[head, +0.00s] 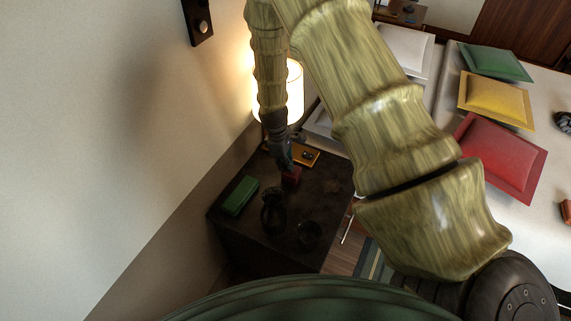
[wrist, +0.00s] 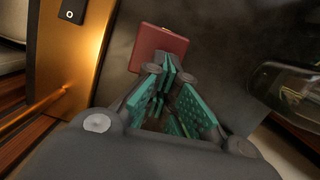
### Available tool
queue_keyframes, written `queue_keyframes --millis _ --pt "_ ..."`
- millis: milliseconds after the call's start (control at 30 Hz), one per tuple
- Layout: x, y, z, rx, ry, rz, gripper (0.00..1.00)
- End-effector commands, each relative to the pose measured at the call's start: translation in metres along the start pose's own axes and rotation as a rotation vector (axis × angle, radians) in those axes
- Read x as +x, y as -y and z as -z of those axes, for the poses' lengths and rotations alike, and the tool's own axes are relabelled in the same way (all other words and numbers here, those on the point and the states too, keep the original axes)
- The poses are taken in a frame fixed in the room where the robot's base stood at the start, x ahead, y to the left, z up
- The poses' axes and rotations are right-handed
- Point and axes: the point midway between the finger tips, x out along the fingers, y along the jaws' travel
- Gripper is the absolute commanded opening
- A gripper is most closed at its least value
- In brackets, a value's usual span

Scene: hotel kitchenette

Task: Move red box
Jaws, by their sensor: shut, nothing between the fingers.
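The red box (head: 291,178) sits on the dark bedside table (head: 330,205) in the head view, below the tip of my gripper (head: 285,164). In the wrist view the red box (wrist: 152,46) lies flat just beyond the fingertips. My gripper (wrist: 172,82) is shut with its teal-padded fingers together and nothing between them. The fingertips overlap the box's near edge in the picture; I cannot tell whether they touch it. Part of the box is hidden behind the fingers.
A gold tray (head: 305,155) with a small dark item lies behind the box. A green box (head: 239,196) lies left on the table. A dark vase (head: 272,214) and a glass bowl (head: 309,232) stand in front. A lit lamp (head: 293,92) and the wall are close.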

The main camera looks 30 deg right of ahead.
Motion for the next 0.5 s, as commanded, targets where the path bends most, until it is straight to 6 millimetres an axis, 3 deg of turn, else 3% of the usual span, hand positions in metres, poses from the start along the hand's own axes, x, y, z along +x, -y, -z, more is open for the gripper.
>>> queue_keyframes --millis 267,500 --pt "-0.014 -0.002 -0.001 0.002 -0.001 -0.002 0.00" --pt "-0.051 -0.001 0.001 -0.001 -0.003 -0.003 0.00"
